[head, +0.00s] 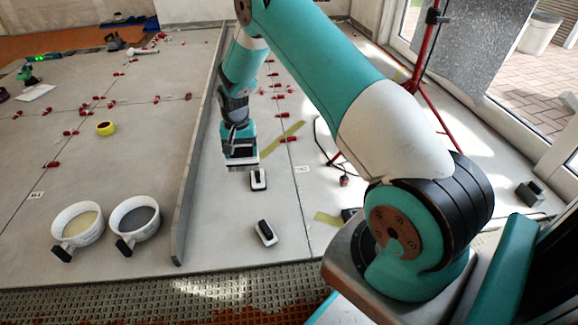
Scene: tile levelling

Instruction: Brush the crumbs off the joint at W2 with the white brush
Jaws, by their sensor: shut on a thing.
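My gripper (241,165) points down low over the pale tiles, right of the long grey straightedge. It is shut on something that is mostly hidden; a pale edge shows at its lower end. A small white block with a black top (258,180) is just below and right of the gripper; I cannot tell whether they touch. A similar white-and-black block (265,233) lies nearer on the tiles. I cannot tell which thing is the white brush. A small white card (302,169) lies right of the gripper, its lettering too small to read. No crumbs can be made out.
The upright grey straightedge (191,165) runs along the floor left of the gripper. Two white tubs, one with beige filling (78,226) and one with grey (136,219), stand left of it. Red clips (156,99) line the joints. A red stand (424,60) is right.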

